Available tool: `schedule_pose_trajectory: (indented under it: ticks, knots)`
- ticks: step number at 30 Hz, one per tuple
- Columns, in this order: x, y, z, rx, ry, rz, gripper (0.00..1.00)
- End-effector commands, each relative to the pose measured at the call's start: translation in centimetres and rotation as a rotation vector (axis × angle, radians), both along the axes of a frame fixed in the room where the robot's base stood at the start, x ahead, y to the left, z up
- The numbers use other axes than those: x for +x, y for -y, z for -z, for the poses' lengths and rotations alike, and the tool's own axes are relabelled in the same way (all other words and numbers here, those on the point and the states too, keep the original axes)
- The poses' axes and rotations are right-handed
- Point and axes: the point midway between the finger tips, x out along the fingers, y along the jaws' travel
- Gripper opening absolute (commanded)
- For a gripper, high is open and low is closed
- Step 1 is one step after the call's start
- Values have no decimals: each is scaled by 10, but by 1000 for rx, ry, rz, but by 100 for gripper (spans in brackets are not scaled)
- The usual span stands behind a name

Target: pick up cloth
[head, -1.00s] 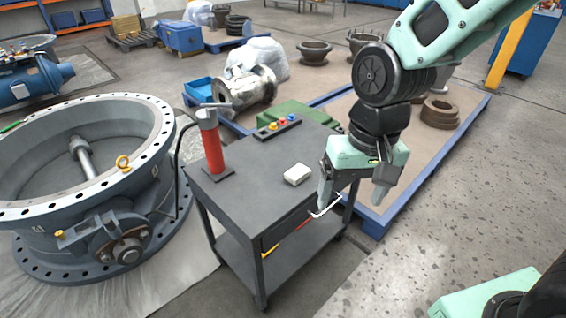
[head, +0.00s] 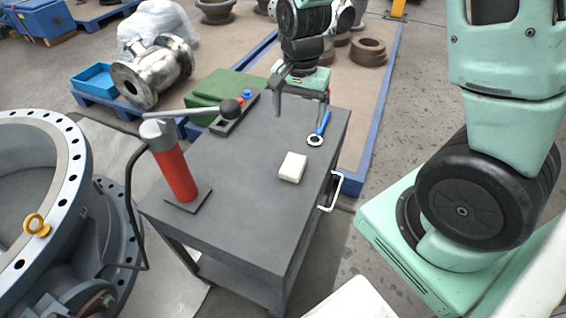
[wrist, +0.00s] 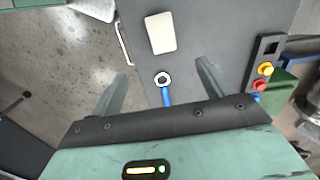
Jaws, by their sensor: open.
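The cloth (head: 292,167) looks like a small folded off-white block. It lies flat on the dark grey cart top (head: 232,190), toward its right edge; it also shows in the wrist view (wrist: 160,33), at top centre. My gripper (head: 301,110) is above the far end of the cart, apart from the cloth and on its far side. In the wrist view its two fingers (wrist: 163,72) are spread wide with nothing between them held. A blue-handled ring wrench (head: 320,130) lies on the cart below the gripper, between the fingers in the wrist view.
A red hand pump (head: 177,172) with a long lever stands at the cart's left. A button box (head: 232,115) lies at the far left edge, beside a green case (head: 215,95). A white handle (head: 332,190) sticks out at the right side. The top around the cloth is clear.

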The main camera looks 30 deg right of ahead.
Motion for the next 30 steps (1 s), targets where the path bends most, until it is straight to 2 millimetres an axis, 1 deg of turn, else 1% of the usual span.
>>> schedule_pose_trajectory:
  ticks: [9,15,18,23,30]
  knots:
    - [-2,0,65,0,-8,0,80]
    - [-1,-1,101,0,-6,-1,80]
    - [-1,-1,111,1,-4,-1,80]
    - [0,-2,120,0,-3,-2,80]
    - [2,-7,154,1,-6,-2,80]
